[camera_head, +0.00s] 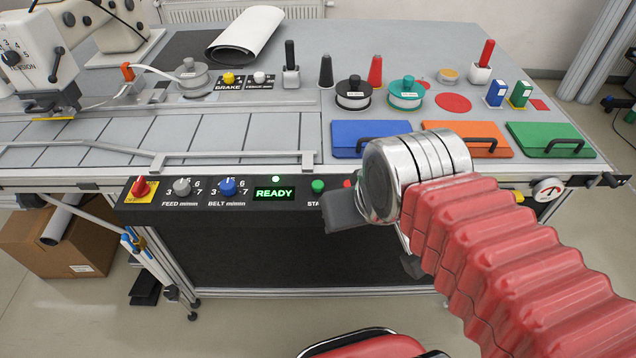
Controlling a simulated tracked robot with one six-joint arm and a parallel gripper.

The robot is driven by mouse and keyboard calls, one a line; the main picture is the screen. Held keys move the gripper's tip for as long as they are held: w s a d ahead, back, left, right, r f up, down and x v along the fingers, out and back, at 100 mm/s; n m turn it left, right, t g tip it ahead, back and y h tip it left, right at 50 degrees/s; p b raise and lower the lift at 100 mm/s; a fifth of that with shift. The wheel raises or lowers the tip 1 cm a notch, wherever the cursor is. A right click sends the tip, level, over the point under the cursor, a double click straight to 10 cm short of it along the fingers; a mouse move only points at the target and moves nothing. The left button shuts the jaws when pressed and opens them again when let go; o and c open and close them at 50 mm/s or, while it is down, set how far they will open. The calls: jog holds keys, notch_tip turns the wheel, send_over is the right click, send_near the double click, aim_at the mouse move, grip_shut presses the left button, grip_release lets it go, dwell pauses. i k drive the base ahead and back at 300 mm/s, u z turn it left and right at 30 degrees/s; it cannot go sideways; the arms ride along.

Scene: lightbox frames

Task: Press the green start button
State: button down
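The green start button (318,186) is a small round button on the front of the black control panel (300,204), right of the lit green READY display (274,193). My gripper (378,239) is in front of the panel, to the right of and below the button. One dark finger shows at its left, close to the button in the picture; a second dark tip shows lower right, apart from it. Nothing shows between them. I cannot tell the gap in depth to the panel.
Left are a red emergency knob (140,188), a feed knob (182,187) and a blue belt knob (228,187). Blue (349,128), orange and green lids lie on the table above.

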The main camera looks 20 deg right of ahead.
aim_at(317, 185)
jog(key=k, duration=1.3)
jog(key=u, duration=0.3)
jog(key=i, duration=0.6)
jog(key=u, duration=0.45)
jog(key=i, duration=0.9)
jog(key=z, duration=0.1)
